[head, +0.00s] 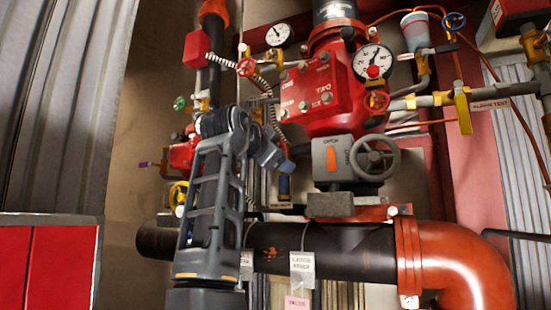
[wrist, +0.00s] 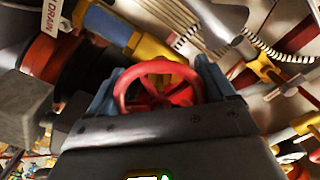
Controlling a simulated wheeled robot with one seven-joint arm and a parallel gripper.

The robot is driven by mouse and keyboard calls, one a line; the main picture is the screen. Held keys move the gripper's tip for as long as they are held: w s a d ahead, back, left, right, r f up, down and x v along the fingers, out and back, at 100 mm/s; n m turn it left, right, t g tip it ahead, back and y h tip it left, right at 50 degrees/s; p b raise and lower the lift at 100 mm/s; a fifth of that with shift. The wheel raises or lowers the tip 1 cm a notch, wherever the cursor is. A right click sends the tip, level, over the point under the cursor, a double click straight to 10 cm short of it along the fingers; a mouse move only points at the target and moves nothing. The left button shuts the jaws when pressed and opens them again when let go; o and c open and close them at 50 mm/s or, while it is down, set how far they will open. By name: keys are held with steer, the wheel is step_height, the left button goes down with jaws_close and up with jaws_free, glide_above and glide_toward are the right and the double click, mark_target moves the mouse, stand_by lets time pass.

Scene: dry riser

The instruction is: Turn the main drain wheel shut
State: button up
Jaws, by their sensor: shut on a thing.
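A red handwheel (wrist: 160,66) sits between the two blue-grey fingers of my gripper (wrist: 158,82) in the wrist view. The fingers press on its rim from both sides. A white tag reading DRAIN (wrist: 58,20) hangs to its upper left, so I take this as the main drain wheel. In the head view my gripper (head: 283,164) reaches in left of the grey gearbox, below the big red valve body. The held wheel is not clearly visible there, hidden by my gripper and arm. The wheel's lower part is hidden by my gripper body in the wrist view.
A grey gearbox handwheel (head: 375,158) stands close to the right of my gripper. The red valve body (head: 325,95) is above, with gauges (head: 373,62). A black pipe (head: 340,250) with hanging tags runs below.

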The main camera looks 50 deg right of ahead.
steer(key=shift+f+m+b, duration=0.15)
steer(key=shift+m+b, duration=1.1)
steer(key=shift+m, duration=6.55)
steer(key=o, duration=0.9)
steer(key=shift+b+v, duration=0.75)
steer(key=shift+v, duration=3.2)
